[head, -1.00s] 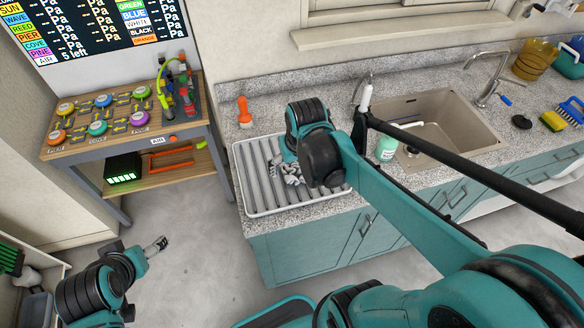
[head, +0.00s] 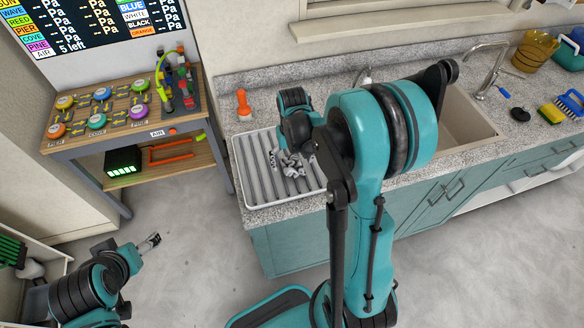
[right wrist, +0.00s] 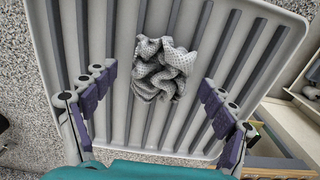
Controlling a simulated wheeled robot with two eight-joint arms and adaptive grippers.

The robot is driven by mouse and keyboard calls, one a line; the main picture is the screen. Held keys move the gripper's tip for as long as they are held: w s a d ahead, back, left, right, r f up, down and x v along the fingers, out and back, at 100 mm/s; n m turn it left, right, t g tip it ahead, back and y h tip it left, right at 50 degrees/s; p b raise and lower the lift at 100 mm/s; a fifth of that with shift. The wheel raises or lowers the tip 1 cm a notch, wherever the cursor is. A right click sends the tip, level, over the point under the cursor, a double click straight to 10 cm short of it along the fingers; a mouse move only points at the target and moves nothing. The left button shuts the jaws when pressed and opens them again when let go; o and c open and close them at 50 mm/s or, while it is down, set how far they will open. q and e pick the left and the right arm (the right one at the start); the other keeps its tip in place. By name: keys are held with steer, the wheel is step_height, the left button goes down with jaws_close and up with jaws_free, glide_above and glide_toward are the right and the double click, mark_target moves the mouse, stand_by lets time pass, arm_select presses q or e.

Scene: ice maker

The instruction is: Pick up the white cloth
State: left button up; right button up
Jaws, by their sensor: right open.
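The white cloth (right wrist: 160,68) looks light grey and textured. It lies crumpled on the ribbed drying tray (right wrist: 110,120) in the right wrist view. My right gripper (head: 290,164) is over the tray in the head view, pointing down. Its fingers also show in the right wrist view (right wrist: 158,100), spread wide on either side of the cloth and apart from it. In the head view the cloth is hard to tell from the grey fingers. My left gripper (head: 151,242) is at the lower left over the floor, far from the tray; its jaw opening is too small to judge.
The sink (head: 465,125) and tap are to the right, partly behind my right arm. A wooden stand (head: 185,125) with coloured buttons is at the left.

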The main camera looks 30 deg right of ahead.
mark_target(294, 163)
steer(key=shift+f, duration=0.45)
steer(key=c, duration=0.8)
steer(key=shift+c, duration=0.2)
steer(key=shift+r, duration=0.2)
steer(key=shift+r, duration=0.25)
steer(key=r, duration=0.1)
steer(key=r+p, duration=0.1)
steer(key=r, duration=0.2)
steer(key=shift+s+d+p, duration=0.2)
steer(key=shift+s+p, duration=0.1)
steer(key=shift+p, duration=0.1)
steer(key=shift+s+d+r+p, duration=0.4)
steer(key=shift+s+d+r, duration=0.55)
steer(key=shift+s, duration=0.7)
steer(key=shift+s+d+r+p, duration=0.35)
steer(key=shift+s+d+r, duration=0.6)
steer(key=shift+s, duration=0.7)
steer(key=shift+s+d+r+p, duration=0.4)
steer(key=shift+s+d+r, duration=0.25)
steer(key=shift+s+r, duration=0.8)
